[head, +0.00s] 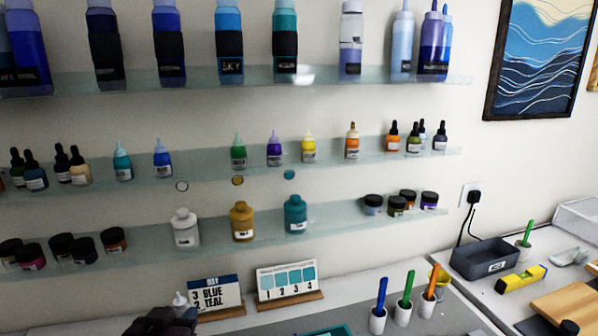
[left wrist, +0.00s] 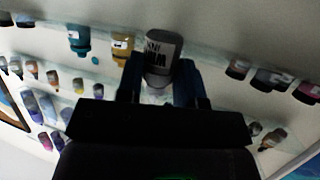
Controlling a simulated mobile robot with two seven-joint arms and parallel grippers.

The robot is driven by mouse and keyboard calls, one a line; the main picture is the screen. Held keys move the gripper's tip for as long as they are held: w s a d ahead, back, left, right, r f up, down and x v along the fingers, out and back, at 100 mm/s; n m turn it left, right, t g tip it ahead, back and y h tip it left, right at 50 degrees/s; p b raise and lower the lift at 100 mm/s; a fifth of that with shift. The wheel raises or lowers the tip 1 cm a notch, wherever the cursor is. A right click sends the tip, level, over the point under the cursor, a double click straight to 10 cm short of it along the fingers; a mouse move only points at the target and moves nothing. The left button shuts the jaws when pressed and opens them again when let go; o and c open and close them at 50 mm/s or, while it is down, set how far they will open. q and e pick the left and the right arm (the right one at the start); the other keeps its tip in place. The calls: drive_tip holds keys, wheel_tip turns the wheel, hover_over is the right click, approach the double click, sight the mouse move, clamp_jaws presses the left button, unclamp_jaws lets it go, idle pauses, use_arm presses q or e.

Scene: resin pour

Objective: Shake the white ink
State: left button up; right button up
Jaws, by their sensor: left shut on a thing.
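My left gripper (head: 160,322) is at the bottom of the head view, in front of the shelves and beside the blue-headed card. It is shut on a small bottle, the white ink, whose pale nozzle (head: 180,299) points up above the jaws. In the left wrist view the bottle's grey-looking body (left wrist: 162,52) with a dark-lettered label sits between the two fingers of my left gripper (left wrist: 160,82). The ink level inside cannot be made out. My right gripper is not in view.
Glass shelves (head: 340,153) carry several ink bottles, with a gap between the blue (head: 162,160) and green (head: 238,152) ones. White (head: 186,230), gold (head: 242,222) and teal (head: 295,215) bottles stand below. Cards (head: 288,281) and coloured pens in cups (head: 403,315) stand on the worktop.

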use_arm(q)
wheel_tip(320, 180, down, 5)
wheel_tip(320, 180, up, 8)
drive_tip(key=shift+f, duration=0.15)
wheel_tip(320, 180, down, 7)
drive_tip(key=shift+f, duration=0.15)
drive_tip(key=shift+s+a, duration=0.15)
